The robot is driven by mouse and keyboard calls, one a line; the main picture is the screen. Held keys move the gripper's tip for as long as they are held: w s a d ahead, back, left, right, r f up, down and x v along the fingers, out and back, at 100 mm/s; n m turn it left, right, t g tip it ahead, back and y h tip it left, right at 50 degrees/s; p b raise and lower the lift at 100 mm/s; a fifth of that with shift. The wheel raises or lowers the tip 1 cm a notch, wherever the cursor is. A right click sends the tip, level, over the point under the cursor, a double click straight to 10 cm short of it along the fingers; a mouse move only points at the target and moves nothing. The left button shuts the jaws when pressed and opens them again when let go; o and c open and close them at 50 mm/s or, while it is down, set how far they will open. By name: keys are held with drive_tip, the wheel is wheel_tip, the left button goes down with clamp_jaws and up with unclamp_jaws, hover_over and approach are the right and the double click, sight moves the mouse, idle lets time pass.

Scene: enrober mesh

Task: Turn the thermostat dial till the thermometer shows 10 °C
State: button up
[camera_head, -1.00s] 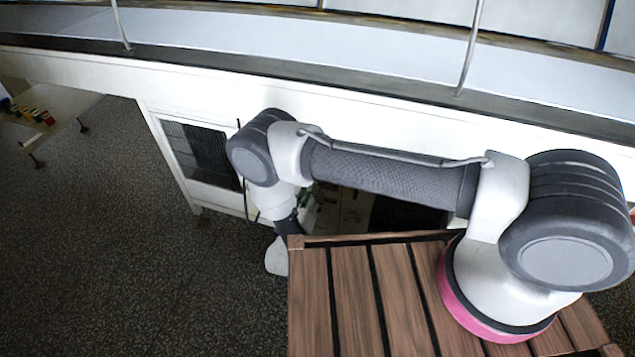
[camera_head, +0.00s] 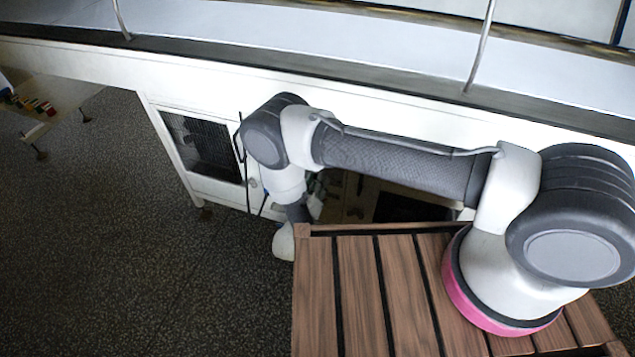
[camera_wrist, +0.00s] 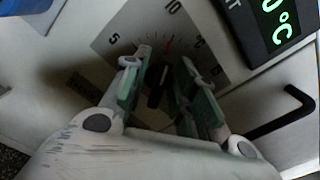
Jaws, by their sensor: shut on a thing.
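The thermostat dial shows in the wrist view as a black knob (camera_wrist: 157,85) on a grey scale plate (camera_wrist: 116,39) marked 5, 10 and 15, with a small red mark near the 10. My gripper (camera_wrist: 165,70) is shut on the knob, with greenish finger pads on either side of it. The fingers hide part of the knob and plate. The thermometer display (camera_wrist: 283,32) is black with green characters at the upper right. A 0 and °C show; the frame's top edge cuts the reading, so I cannot tell the full value. In the head view my gripper is hidden.
A black bent handle (camera_wrist: 285,115) sits right of the dial in the wrist view. In the head view, a white cabinet (camera_head: 150,88) with a mesh-panelled door (camera_head: 205,150) runs below the conveyor (camera_head: 250,55). A low table (camera_head: 75,95) stands at left; the dark floor is open.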

drive_tip(key=shift+a+f+n, duration=0.1)
drive_tip(key=shift+n, duration=3)
drive_tip(key=o, duration=0.6)
drive_tip(key=shift+o, duration=0.2)
